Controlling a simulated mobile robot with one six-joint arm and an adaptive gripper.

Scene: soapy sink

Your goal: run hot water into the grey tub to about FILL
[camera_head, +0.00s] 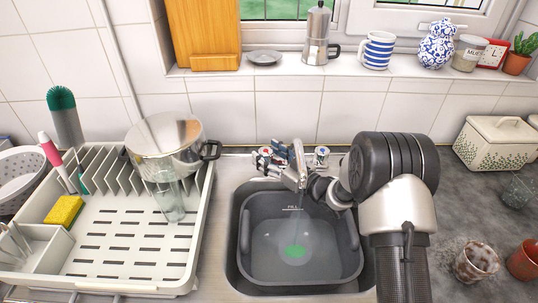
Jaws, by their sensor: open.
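The grey tub (245,262) sits in the steel sink, with a FILL mark (292,209) on its far inner wall. Cloudy water (270,240) lies in the tub, its surface below the mark. A bright green patch (295,252) shows in the water. The tap spout (293,177) points over the tub, and a faint clear stream seems to fall from it. A tap handle (321,155) stands at the right; another (263,158) is at the left. My gripper (282,153) is open near the left handle, partly hidden by the spout; contact is unclear.
A dish rack (130,275) stands left of the sink with a steel pot (165,137), a glass (168,200) and a yellow sponge (64,211). Two cups (477,262) (525,260) stand at the right. The sill holds a moka pot (317,35) and jars.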

